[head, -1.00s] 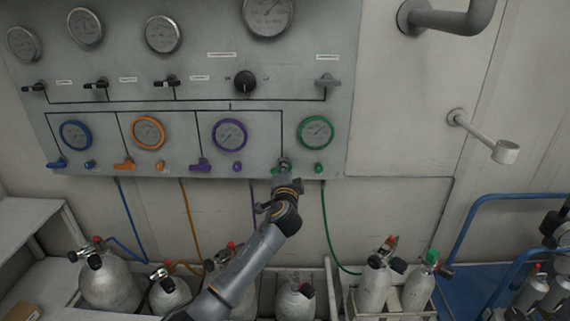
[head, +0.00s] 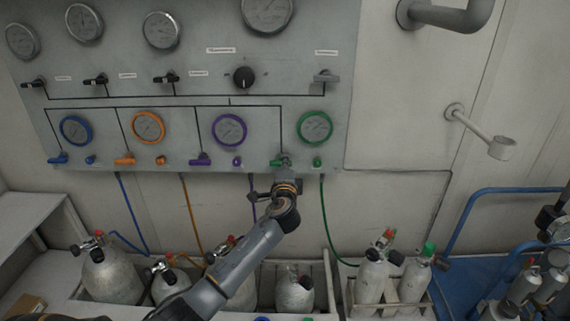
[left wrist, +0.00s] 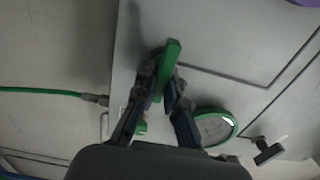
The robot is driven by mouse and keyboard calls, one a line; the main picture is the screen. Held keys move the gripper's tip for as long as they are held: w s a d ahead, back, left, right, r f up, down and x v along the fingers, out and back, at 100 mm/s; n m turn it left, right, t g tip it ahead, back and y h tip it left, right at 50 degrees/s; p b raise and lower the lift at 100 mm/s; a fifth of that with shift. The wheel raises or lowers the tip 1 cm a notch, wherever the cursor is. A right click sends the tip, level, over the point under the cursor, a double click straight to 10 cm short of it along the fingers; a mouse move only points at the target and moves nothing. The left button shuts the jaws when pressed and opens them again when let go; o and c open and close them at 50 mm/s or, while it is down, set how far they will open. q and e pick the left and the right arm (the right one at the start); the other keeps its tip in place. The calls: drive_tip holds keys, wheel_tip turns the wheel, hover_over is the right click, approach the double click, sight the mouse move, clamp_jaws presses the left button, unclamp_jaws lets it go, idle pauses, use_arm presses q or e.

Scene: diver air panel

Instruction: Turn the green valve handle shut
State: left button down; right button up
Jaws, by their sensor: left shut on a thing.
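The green valve handle (head: 276,162) is a short bar low on the panel, below the green-rimmed gauge (head: 315,128). In the head view it points left, partly hidden by my left gripper (head: 284,164), which reaches it from below. In the left wrist view my left gripper (left wrist: 166,88) is shut on the green handle (left wrist: 170,63), with a finger on each side of it. My right gripper is not in view.
A small green knob (head: 317,162) sits right of the handle, above a green hose (head: 326,220). A purple handle (head: 201,160) is to the left. Cylinders (head: 295,289) stand below the panel. A pipe bracket (head: 480,132) juts from the wall at right.

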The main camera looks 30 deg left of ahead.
use_arm(q)
drive_tip(key=c, duration=1.4)
unclamp_jaws()
drive_tip(key=v, duration=1.2)
